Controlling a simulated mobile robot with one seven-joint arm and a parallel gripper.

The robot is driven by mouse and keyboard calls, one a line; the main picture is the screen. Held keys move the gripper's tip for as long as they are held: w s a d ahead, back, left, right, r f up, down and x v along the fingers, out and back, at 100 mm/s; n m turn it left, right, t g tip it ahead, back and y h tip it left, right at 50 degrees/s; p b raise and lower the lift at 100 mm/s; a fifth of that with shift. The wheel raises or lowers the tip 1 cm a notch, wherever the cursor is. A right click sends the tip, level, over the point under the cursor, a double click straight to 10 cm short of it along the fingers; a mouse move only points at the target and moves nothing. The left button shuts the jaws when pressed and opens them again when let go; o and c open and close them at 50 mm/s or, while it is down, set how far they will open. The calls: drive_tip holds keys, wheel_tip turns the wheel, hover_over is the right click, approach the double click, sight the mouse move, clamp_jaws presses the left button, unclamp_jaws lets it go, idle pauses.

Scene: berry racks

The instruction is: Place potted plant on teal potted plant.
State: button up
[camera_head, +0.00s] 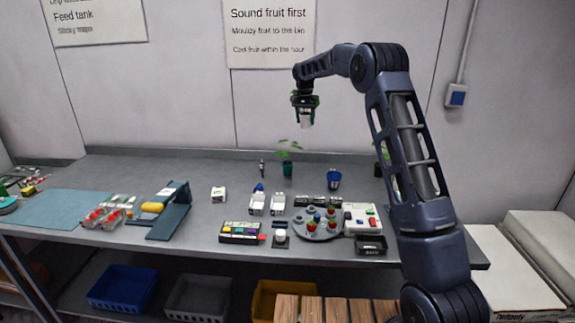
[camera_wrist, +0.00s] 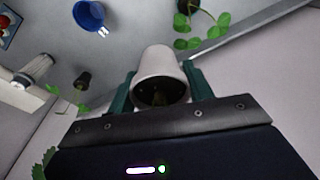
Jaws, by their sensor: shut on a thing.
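My gripper (camera_head: 303,103) is high above the back of the table, pointing down, shut on a pale potted plant (camera_head: 306,119). In the wrist view the white pot (camera_wrist: 160,62) sits between the two teal fingers, its soil-filled mouth toward the camera. A bit of green shows beside my gripper in the head view. The teal potted plant (camera_head: 288,170) stands upright on the table near the back wall, with thin green leaves above it. It is below my gripper and slightly left. A potted plant at the top of the wrist view (camera_wrist: 190,7), partly cut off, looks like it.
A blue cup (camera_head: 333,179) stands right of the teal plant. Another plant (camera_head: 381,160) is partly hidden behind my arm. The back strip left of the plant is mostly clear.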

drive_tip(key=w+a+r+n, duration=0.1)
drive_tip(key=a+n, duration=0.3)
drive_tip(key=a, duration=0.4)
approach(288, 162)
drive_tip(key=shift+y, duration=0.3)
wheel_tip(288, 162, down, 5)
drive_tip(key=shift+w+d+f, duration=0.1)
drive_tip(key=shift+w+d, duration=0.05)
drive_tip(key=o, duration=1)
drive_tip(key=shift+f, duration=0.1)
wheel_tip(288, 162, up, 12)
drive_tip(key=s, duration=0.2)
